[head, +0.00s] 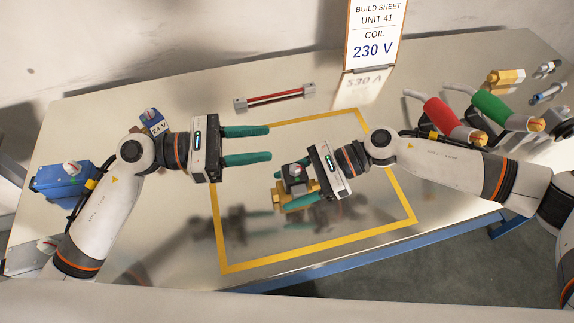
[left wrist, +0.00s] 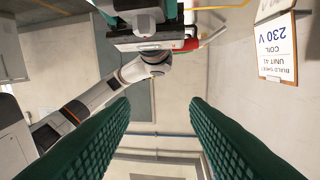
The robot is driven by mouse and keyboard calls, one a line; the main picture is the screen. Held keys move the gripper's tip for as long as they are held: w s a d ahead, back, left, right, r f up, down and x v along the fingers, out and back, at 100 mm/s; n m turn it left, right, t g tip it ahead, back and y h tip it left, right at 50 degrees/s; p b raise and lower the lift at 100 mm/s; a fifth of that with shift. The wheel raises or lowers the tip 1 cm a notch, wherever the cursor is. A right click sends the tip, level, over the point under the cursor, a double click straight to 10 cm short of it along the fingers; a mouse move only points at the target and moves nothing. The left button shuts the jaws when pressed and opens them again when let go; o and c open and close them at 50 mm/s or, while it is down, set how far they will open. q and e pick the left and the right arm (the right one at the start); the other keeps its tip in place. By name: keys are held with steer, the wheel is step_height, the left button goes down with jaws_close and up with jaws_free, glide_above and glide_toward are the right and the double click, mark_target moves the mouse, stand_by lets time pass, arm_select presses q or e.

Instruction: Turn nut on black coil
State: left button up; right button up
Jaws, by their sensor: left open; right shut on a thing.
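My right gripper (head: 281,199) is shut on a brass valve body (head: 296,198) and holds it above the table, inside the yellow outline. A black coil (head: 293,183) sits on top of the brass body, with a small grey nut-like piece (head: 295,169) on it; its details are too small to tell. My left gripper (head: 271,144) is open and empty, up and to the left of the coil, apart from it. In the left wrist view its two green fingers (left wrist: 160,125) are spread with nothing between them; I cannot make out the coil there.
A build sheet (head: 375,35) reads coil 230 V. A blue coil marked 24 V (head: 156,124) and a larger blue unit (head: 62,180) stand at the left. A red-and-grey bar (head: 274,97) lies behind. Red (head: 441,114) and green (head: 492,108) handled tools are at the right.

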mark_target(289, 168)
arm_select(q)
steer(key=s+a+f+n+t, duration=0.2)
steer(key=s+a+f+t, duration=0.15)
steer(key=a+f, duration=0.2)
steer(key=shift+y, duration=0.3)
steer(key=x, duration=0.7)
steer(key=s+f+x, duration=0.1)
steer(key=x, duration=0.3)
steer(key=shift+w+d+f, duration=0.1)
steer(key=shift+d, duration=0.45)
steer(key=shift+c, duration=0.5)
steer(key=shift+g, duration=0.35)
jaws_close()
